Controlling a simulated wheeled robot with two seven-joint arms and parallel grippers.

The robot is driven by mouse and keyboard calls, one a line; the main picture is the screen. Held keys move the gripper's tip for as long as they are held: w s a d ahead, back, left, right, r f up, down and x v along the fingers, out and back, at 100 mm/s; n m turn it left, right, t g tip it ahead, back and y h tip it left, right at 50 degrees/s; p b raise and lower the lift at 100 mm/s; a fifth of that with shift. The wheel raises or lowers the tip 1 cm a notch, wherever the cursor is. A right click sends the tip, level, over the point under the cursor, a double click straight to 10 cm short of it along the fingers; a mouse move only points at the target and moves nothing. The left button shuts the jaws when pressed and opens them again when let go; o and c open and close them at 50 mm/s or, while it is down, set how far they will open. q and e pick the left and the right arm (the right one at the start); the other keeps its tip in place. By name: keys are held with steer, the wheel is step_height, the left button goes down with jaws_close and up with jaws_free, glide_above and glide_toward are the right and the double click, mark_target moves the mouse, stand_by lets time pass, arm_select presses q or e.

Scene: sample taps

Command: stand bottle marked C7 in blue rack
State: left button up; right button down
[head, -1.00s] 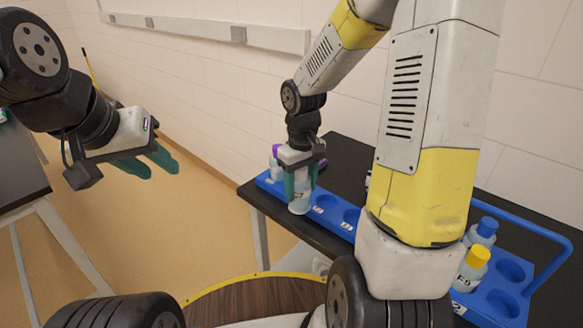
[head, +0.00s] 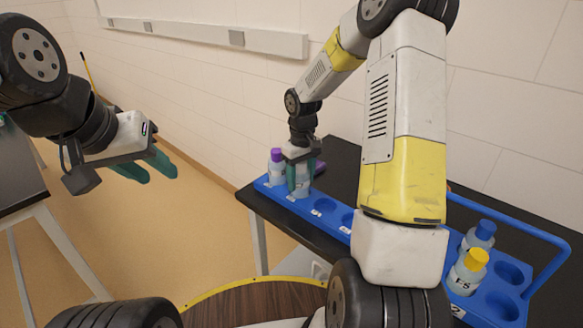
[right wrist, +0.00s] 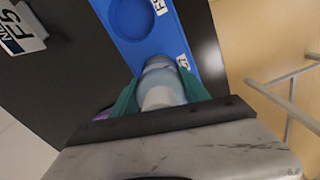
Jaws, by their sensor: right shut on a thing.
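My right gripper (head: 299,176) is shut on a pale blue bottle (head: 301,190) with a whitish top. The right wrist view shows the bottle (right wrist: 160,75) between the green fingers; I cannot read its mark. It is upright over the left part of the long blue rack (head: 333,222), near a purple-capped bottle (head: 276,171). Its base looks to be at or in a hole of the rack, but I cannot tell whether it is seated. My left gripper (head: 152,168) is open and empty, away from the rack over the floor.
A purple thing (head: 319,167) lies behind my right gripper. A white label card (right wrist: 20,28) is on the black table. My right arm hides the rack's right part.

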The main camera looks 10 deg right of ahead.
steer(key=c, duration=0.6)
jaws_free()
steer(key=shift+f, duration=0.1)
steer(key=shift+o, duration=0.2)
step_height(320, 180, up, 12)
steer(key=shift+f, duration=0.1)
steer(key=s+a+r+m+t, duration=0.1)
steer(key=s+r+m+t, duration=0.15)
steer(key=s+r, duration=0.9)
steer(key=s+a+m+t+y, duration=0.1)
steer(key=s+m+t+y, duration=0.1)
steer(key=s, duration=1)
steer(key=shift+s+a+r+t, duration=0.25)
steer(key=shift+r+t, duration=0.2)
steer(key=shift+t, duration=0.4)
